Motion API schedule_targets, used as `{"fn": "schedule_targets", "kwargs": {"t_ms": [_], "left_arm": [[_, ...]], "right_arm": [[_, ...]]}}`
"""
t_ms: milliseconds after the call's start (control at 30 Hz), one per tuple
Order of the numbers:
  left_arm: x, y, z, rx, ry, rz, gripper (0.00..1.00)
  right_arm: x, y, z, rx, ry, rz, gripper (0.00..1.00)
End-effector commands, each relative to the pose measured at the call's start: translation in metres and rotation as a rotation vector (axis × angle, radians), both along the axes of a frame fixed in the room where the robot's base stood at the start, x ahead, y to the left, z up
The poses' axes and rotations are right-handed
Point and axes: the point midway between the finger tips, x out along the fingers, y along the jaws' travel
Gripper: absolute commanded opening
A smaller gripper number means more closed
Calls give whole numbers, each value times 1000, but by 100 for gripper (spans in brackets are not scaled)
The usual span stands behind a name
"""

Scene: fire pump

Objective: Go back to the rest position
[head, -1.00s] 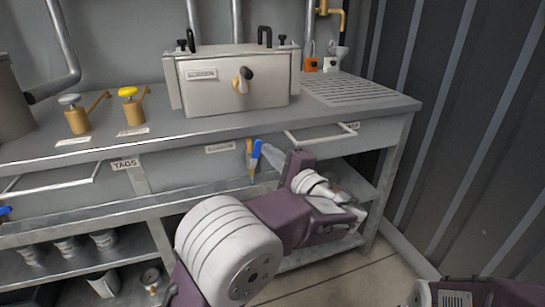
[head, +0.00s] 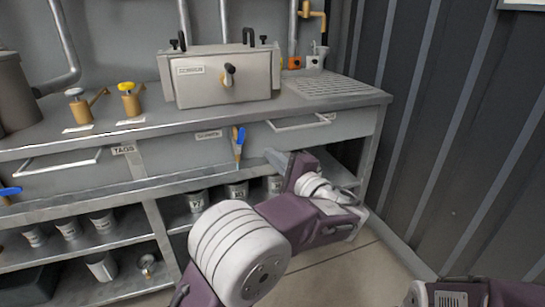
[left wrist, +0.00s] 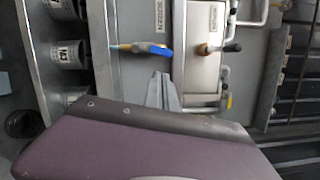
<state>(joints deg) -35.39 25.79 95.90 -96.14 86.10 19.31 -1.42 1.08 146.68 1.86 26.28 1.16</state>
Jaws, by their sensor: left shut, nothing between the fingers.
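My left gripper (head: 277,161) is shut and empty, its grey fingers pointing at the bench front. It is a little right of and below a blue-handled valve (head: 238,140) on the bench's front face, and looks apart from it. In the left wrist view the closed fingers (left wrist: 163,92) show below the blue handle (left wrist: 152,49), with a gap between. Part of my right arm shows at the lower right of the head view; its gripper is out of sight.
The metal bench (head: 200,125) carries a steel box (head: 222,88) and two brass valves (head: 131,98) with yellow and grey knobs. Labelled cups (head: 102,221) stand on the shelf below. A ribbed dark wall (head: 455,130) closes the right side. Floor shows between bench and arms.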

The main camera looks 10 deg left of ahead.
Motion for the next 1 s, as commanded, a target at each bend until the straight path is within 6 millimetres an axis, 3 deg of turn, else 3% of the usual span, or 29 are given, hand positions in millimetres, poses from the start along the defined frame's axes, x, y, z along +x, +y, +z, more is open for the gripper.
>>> {"fn": "schedule_targets", "kwargs": {"t_ms": [67,167,233,267,333,400,467,533,600,700,800,900,967,1000], "left_arm": [[0,2,2,0,0,5,0],[-1,30,27,-10,-16,59,0],[-10,71,61,-22,-34,138,0],[-21,96,68,-38,-19,194,0],[-57,151,53,-149,84,331,0],[-102,185,13,-319,220,443,0],[-143,195,-25,-491,326,521,0],[-188,186,-68,-707,420,596,0],[-225,164,-103,-917,476,652,0],[-260,121,-140,-1196,496,706,0],[-276,78,-167,-1426,466,734,0],[-274,43,-184,-1614,392,737,0],[-248,33,-183,-1687,323,645,0],[-250,33,-150,-1680,332,656,0]], "right_arm": [[0,0,2,0,0,0,36],[0,0,19,0,0,0,36],[0,0,41,0,0,0,36],[0,0,51,0,0,0,36],[0,0,73,0,0,0,36],[0,0,89,0,0,0,36],[0,0,100,0,0,0,36],[0,0,111,0,0,0,36],[0,0,118,0,0,0,36],[0,0,123,0,0,0,36],[0,0,122,0,0,0,36],[0,0,120,0,0,0,36],[0,0,121,0,1,0,36],[-1,0,153,0,2,0,36]]}}
